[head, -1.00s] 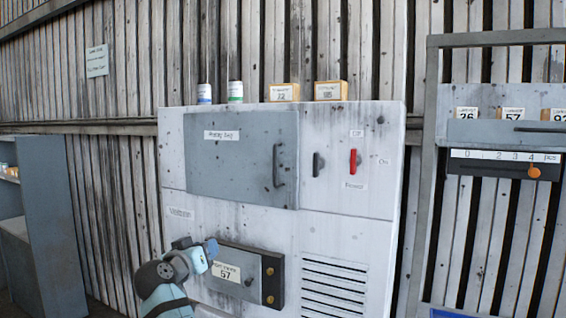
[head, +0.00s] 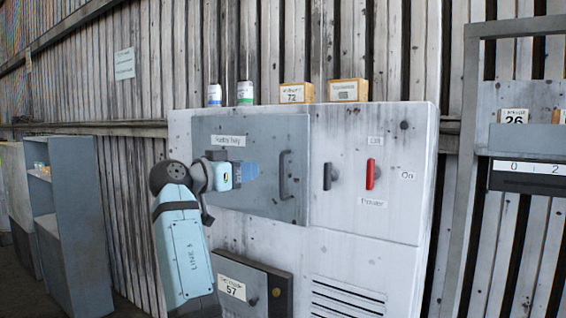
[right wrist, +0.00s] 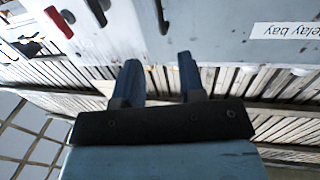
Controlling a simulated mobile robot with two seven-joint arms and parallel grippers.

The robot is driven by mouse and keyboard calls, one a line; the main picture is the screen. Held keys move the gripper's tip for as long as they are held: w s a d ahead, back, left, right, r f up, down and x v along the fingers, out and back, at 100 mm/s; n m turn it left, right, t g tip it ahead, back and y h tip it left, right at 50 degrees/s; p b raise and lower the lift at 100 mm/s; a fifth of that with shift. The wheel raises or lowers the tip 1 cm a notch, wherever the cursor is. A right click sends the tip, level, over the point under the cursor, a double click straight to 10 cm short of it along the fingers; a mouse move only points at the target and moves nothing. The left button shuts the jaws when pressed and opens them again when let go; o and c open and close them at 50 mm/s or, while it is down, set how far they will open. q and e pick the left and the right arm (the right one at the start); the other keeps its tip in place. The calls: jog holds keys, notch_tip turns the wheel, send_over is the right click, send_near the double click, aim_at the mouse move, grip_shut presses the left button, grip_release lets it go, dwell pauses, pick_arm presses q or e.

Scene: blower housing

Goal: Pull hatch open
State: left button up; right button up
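The hatch (head: 212,181) is a grey panel labelled "Relay bay" on a white cabinet and appears shut. Its dark vertical handle (head: 285,174) is at the panel's right side. My right gripper (head: 257,170) is in front of the hatch, just left of the handle in the head view. In the right wrist view, which is upside down, the two blue fingers (right wrist: 157,62) stand apart with nothing between them. The handle (right wrist: 162,15) shows ahead of the gap, not touched. My left gripper is out of view.
Right of the hatch are a black lever (head: 328,176) and a red power lever (head: 371,174). Cans and small boxes (head: 296,93) stand on the cabinet top. A lower dark panel (head: 253,290) sits below. Grey shelving (head: 80,220) stands left; a metal frame (head: 468,150) stands right.

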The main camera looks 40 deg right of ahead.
aim_at(280, 164)
jog(key=d+p, duration=0.1)
jog(key=d, duration=0.2)
jog(key=w+d+p, duration=0.1)
jog(key=d, duration=0.3)
jog(key=w+d+p, duration=0.1)
jog(key=d, duration=0.2)
jog(key=shift+d+r+p, duration=0.1)
jog(key=shift+d+p, duration=0.05)
jog(key=shift+p, duration=0.15)
jog(key=shift+w+d, duration=0.1)
jog(key=shift+d, duration=0.75)
jog(key=shift+f, duration=0.2)
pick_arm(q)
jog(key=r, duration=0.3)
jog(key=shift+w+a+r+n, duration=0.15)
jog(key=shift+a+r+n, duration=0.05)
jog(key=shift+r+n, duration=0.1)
pick_arm(e)
grip_shut()
